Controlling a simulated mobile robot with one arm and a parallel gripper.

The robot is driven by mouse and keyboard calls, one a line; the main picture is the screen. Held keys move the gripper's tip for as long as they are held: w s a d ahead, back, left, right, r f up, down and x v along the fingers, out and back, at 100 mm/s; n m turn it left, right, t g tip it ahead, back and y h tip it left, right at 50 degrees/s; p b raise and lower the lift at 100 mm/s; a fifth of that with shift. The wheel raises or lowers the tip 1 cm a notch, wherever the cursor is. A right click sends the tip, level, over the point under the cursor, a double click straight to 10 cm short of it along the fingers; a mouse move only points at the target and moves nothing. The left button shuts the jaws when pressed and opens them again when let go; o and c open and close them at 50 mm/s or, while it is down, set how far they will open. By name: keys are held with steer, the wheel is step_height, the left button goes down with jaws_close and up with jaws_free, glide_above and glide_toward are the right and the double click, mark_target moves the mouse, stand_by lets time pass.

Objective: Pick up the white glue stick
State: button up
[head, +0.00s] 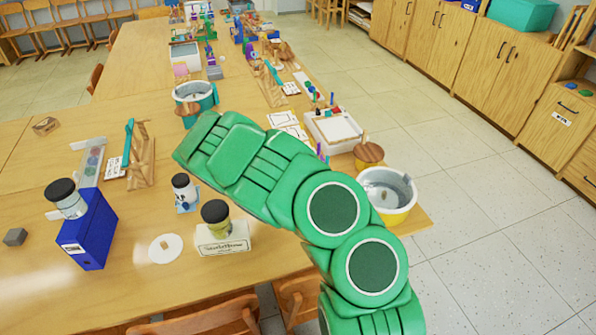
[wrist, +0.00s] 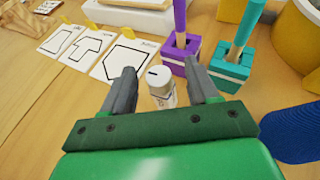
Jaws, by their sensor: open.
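The white glue stick (wrist: 162,90), a small white cylinder with a printed label, stands on the wooden table in the wrist view. My gripper (wrist: 160,69) is open, with one dark finger on each side of the glue stick and visible gaps between. The gripper base hides the table nearer to me. I cannot tell whether the glue stick's lower end is level with the fingers. In the head view my green arm hides both the gripper and the glue stick.
Just beyond stand a purple block (wrist: 179,55) and a teal block (wrist: 230,65), each with an upright rod. White cards with outlines (wrist: 123,59) lie at left. A blue ribbed object (wrist: 292,133) is at right. A yellow-and-grey bucket (head: 389,196) stands near the table edge.

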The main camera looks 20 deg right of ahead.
steer(key=shift+x, duration=1.4)
steer(key=shift+r, duration=0.1)
